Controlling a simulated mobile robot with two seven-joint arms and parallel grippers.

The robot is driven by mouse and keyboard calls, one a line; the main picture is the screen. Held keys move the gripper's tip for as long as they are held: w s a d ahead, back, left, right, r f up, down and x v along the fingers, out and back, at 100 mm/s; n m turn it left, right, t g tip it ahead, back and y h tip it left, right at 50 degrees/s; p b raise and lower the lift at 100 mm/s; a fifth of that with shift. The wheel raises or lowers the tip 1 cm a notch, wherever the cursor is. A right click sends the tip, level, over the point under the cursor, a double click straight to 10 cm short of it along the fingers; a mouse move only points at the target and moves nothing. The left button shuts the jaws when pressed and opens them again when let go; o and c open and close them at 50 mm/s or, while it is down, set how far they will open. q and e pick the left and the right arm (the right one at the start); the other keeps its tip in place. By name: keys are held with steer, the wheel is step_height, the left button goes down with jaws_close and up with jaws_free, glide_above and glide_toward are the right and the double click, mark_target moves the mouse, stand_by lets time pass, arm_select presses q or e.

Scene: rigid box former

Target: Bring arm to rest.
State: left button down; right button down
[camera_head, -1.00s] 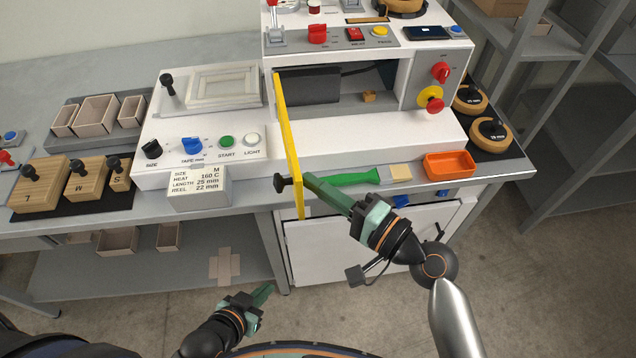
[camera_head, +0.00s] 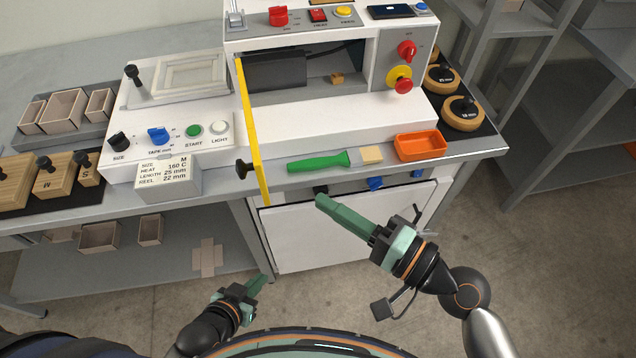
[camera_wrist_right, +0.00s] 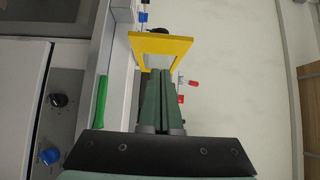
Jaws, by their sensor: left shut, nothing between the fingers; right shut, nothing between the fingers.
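My right gripper (camera_head: 322,200) is shut and empty, in front of the bench and below its front edge in the head view. Its closed green fingers also show in the right wrist view (camera_wrist_right: 160,75). My left gripper (camera_head: 266,279) is shut and empty, low near my base and in front of the lower shelf. A yellow frame (camera_head: 254,135) with a black knob stands open at the machine's front. It also shows in the right wrist view (camera_wrist_right: 160,42), beyond the fingertips. In the head view, the right fingertips are apart from the frame, to its lower right.
Floor in front of the cabinet (camera_head: 310,240) is free.

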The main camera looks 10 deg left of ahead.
arm_select(q)
steer(key=shift+d, duration=0.1)
arm_select(e)
steer(key=shift+s+d, duration=0.35)
steer(key=shift+s, duration=0.1)
